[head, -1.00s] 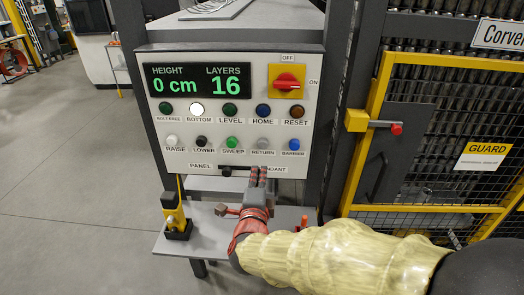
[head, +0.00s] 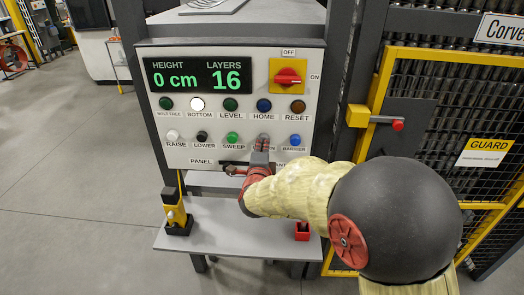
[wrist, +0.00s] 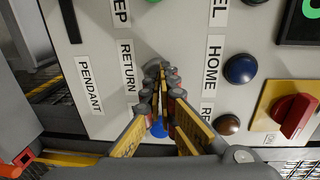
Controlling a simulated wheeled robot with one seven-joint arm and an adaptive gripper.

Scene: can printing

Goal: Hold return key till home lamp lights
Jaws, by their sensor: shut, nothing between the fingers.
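My gripper (head: 263,140) is shut and empty, with its fingertips in front of the return key's place on the white panel (head: 215,152). The fingers hide the return key and part of its label in the head view. In the wrist view the fingertips (wrist: 161,68) are beside the RETURN label (wrist: 127,65); I cannot tell if they touch the key. The home lamp (head: 264,105) is dark blue and unlit; it also shows in the wrist view (wrist: 240,69). The display (head: 198,76) reads 0 cm and 16 layers.
The bottom lamp (head: 198,104) glows white. The sweep key (head: 232,138) and blue barrier key (head: 295,140) flank my fingers. A red rotary switch (head: 288,76) is above. A grey shelf (head: 235,225) lies below, and a yellow-framed guard (head: 372,130) stands to the right.

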